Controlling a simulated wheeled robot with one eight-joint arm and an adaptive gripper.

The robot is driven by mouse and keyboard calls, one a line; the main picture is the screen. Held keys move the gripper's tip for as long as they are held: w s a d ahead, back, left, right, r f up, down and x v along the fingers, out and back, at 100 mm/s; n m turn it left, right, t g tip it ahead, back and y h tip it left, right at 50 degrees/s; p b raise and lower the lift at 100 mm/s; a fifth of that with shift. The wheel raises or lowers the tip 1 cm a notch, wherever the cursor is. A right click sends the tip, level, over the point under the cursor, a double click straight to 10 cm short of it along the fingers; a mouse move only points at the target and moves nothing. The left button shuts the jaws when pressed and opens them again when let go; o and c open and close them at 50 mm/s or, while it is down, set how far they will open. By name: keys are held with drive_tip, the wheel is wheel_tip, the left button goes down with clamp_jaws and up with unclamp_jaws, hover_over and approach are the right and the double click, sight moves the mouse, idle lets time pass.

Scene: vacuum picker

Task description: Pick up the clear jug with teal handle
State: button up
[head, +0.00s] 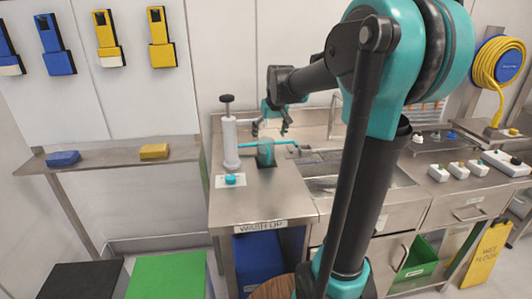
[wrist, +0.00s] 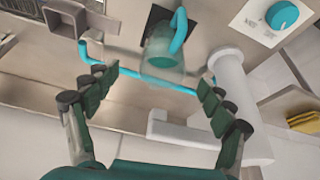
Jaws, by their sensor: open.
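The clear jug (head: 264,154) stands on a dark pad on the steel counter, beside the white pump column. In the wrist view the jug (wrist: 163,58) shows as a see-through body with a teal handle (wrist: 180,30) on its far side. My gripper (head: 270,126) is above the jug, pointing down, with its fingers spread. In the wrist view my gripper (wrist: 157,84) is open and empty, with one finger to each side of the jug and apart from it. A thin teal bar (wrist: 130,78) runs across by the jug; whether it touches the jug I cannot tell.
The white pump column (head: 230,143) stands close left of the jug; in the wrist view it (wrist: 238,105) is beside the right finger. A teal knob (head: 231,180) sits in front of it. The sink (head: 335,185) lies to the right. The counter front (head: 255,205) is clear.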

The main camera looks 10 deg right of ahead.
sight(266, 141)
drive_tip(key=shift+a+x, duration=0.15)
drive_tip(key=shift+x, duration=1.45)
drive_tip(key=shift+a+x, duration=0.15)
drive_tip(key=shift+x, duration=1.4)
drive_tip(key=shift+w, duration=0.1)
drive_tip(key=shift+c, duration=0.6)
drive_tip(key=c, duration=1.4)
drive_tip(key=shift+r, duration=0.15)
drive_tip(key=shift+c, duration=0.2)
